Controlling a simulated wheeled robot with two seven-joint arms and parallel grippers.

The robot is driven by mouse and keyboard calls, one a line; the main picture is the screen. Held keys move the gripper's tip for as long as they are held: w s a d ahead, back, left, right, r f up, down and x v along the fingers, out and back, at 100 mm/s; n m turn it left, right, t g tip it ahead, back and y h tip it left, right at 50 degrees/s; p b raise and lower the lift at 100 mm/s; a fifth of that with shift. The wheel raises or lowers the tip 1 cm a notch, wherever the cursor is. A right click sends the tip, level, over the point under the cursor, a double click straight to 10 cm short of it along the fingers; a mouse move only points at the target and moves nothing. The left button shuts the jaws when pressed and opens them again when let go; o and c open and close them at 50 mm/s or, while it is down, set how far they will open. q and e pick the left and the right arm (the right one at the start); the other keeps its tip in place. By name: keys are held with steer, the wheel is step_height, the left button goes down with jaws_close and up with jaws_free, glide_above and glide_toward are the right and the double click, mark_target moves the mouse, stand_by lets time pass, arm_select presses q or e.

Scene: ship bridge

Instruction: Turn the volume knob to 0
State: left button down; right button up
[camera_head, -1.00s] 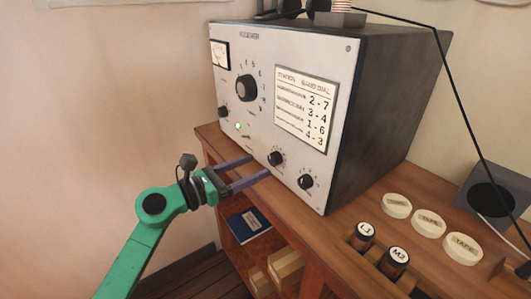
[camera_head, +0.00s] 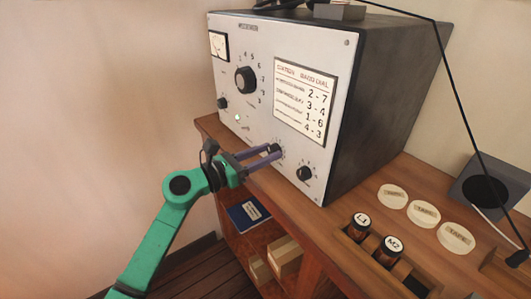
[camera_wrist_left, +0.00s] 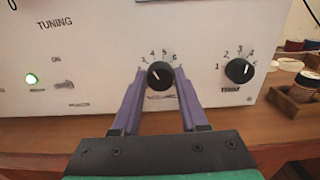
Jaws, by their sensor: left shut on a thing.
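The grey radio panel (camera_head: 262,85) carries several black knobs. In the head view my left gripper (camera_head: 266,154) reaches the panel from the lower left and is shut on this knob, a finger on each side. In the head view the fingers partly cover the knob. My right gripper is not in view.
Another knob (camera_head: 304,174) sits close by on the right, and it also shows in the wrist view (camera_wrist_left: 238,70). A big dial (camera_head: 245,80) is above. A lit green lamp (camera_wrist_left: 32,78) and a small switch (camera_wrist_left: 64,86) are left. The wooden desk (camera_head: 330,225) runs below.

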arm_select(q)
steer(key=shift+r+n, duration=0.1)
steer(key=shift+n, duration=0.3)
steer(key=shift+n+p, duration=0.75)
steer(key=shift+n, duration=0.15)
steer(key=n+p, duration=0.1)
steer(key=n, duration=0.1)
steer(key=shift+w+r+n, duration=0.1)
steer(key=shift+n, duration=0.3)
steer(key=n+p, duration=0.3)
steer(key=n, duration=0.2)
steer(key=shift+a+p, duration=0.1)
steer(key=shift+p, duration=0.2)
steer(key=n+p, duration=0.4)
steer(key=n, duration=0.2)
steer(key=shift+n, duration=0.4)
steer(key=shift+f+n+p, duration=0.2)
steer(key=shift+n+p, duration=0.4)
steer(key=shift+n, duration=0.5)
steer(key=shift+f+n+p, duration=0.15)
steer(key=shift+n+p, duration=0.45)
steer(key=shift+n, duration=0.5)
steer(key=shift+c, duration=2.2)
jaws_free()
steer(key=shift+w+f, duration=0.1)
